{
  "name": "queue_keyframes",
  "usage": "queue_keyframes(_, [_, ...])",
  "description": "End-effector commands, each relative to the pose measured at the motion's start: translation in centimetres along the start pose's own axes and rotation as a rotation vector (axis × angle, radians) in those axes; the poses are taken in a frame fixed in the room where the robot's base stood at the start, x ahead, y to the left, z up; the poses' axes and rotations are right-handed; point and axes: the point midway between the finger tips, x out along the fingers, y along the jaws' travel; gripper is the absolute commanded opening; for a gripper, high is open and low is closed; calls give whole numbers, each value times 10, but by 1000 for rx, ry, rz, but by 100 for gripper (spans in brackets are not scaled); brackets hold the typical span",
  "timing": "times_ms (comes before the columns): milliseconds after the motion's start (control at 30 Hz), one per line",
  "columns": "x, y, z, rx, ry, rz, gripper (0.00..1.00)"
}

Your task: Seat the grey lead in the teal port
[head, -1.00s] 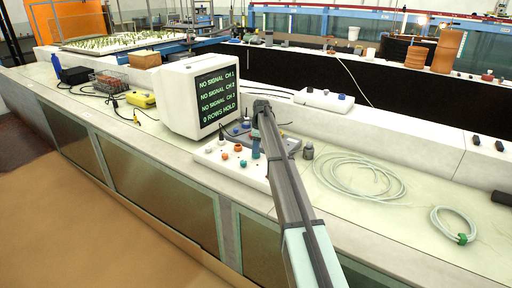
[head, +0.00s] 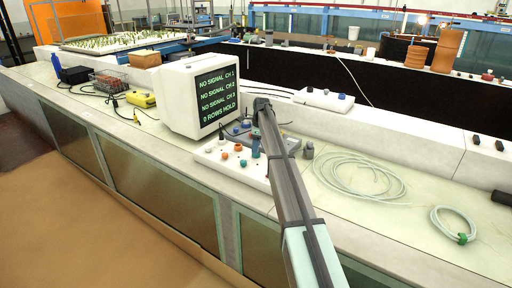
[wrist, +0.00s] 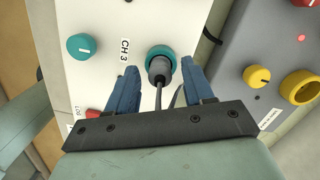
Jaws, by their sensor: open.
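In the wrist view the teal port (wrist: 152,50) is a teal ring on a white panel (wrist: 103,17), beside the "CH 3" label. The grey lead's plug (wrist: 160,68) stands at the port's mouth, inside the ring's outline, and its dark cable runs down between my fingers. I cannot tell how deep the plug sits. My gripper (wrist: 160,64) is open, with one blue finger on each side of the plug and a gap on both sides. In the head view my arm hides part of the white panel box (head: 210,157).
A teal knob (wrist: 84,46) is left of the port. A grey panel (wrist: 237,40) with a yellow knob (wrist: 257,77) and a yellow port (wrist: 300,87) lies to the right. In the head view a monitor (head: 190,98) stands behind the box, and a coiled pale hose (head: 360,178) lies right.

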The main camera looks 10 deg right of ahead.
Motion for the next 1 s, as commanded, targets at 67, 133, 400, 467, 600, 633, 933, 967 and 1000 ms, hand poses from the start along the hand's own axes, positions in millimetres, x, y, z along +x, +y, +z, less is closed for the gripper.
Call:
queue_keyframes(67, [-12,-1,0,0,-1,-2,52])
queue_keyframes(133, [-24,-1,0,0,-1,-2,52])
queue_keyframes(400, [-75,-1,0,0,-1,-2,52])
queue_keyframes(467, [-84,-1,0,0,0,-1,52])
queue_keyframes(600, [-101,-1,0,0,0,-1,52])
queue_keyframes(633, [-104,-1,0,0,0,-1,52])
queue_keyframes(933, [-114,0,0,0,0,1,52])
queue_keyframes(967, [-114,0,0,0,0,1,52])
queue_keyframes(1000, [-114,0,0,0,0,1,52])
